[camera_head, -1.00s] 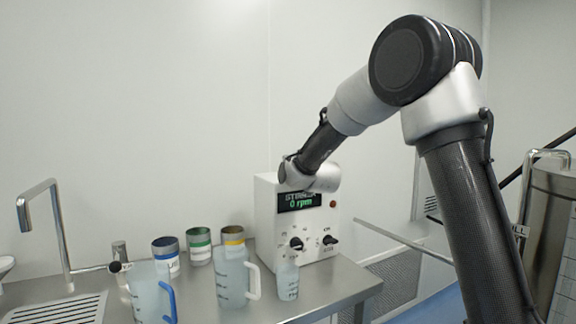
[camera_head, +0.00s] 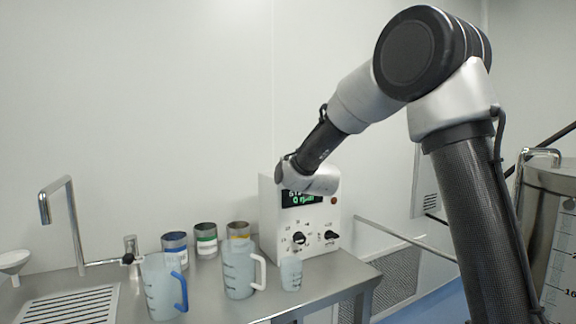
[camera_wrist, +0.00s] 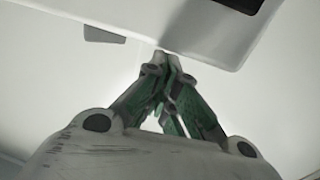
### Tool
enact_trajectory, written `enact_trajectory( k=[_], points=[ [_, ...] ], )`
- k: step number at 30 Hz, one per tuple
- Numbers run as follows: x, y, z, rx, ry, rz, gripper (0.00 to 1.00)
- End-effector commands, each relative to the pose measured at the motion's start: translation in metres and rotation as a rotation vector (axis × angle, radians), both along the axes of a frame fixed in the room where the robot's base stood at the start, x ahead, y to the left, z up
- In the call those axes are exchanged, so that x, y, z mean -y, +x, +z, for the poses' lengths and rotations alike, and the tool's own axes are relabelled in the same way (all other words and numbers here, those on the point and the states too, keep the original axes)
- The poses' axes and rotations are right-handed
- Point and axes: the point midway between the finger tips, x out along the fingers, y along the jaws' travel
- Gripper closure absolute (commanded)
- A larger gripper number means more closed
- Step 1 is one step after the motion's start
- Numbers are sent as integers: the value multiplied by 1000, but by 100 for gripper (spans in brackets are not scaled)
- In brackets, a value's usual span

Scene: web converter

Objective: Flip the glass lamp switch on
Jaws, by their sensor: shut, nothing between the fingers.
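No lamp switch can be clearly made out in the views. A white control box (camera_head: 269,215) stands on the bench in the head view, with a green-lit display (camera_head: 301,198), two black knobs and small markings on its front. The end of my arm is in front of the box's upper part and covers part of it; the fingers are not visible there. In the wrist view my gripper (camera_wrist: 166,58) is shut and empty, its green and grey fingers meeting at the tips. The tips are close to the lower edge of a pale panel (camera_wrist: 185,25) in the picture; contact cannot be told.
Jugs with blue (camera_head: 160,285) and white handles (camera_head: 238,270), a small cup (camera_head: 291,274) and several labelled cans stand on the steel bench (camera_head: 335,275). A sink tap (camera_head: 45,205) is at left. A steel vessel (camera_head: 552,215) is at right.

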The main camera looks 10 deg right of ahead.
Motion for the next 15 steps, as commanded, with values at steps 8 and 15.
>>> enact_trajectory(
  k=[8,15],
  points=[
    [-22,-42,2,3,3,3,100],
    [-33,-64,1,2,1,2,100]
  ],
)
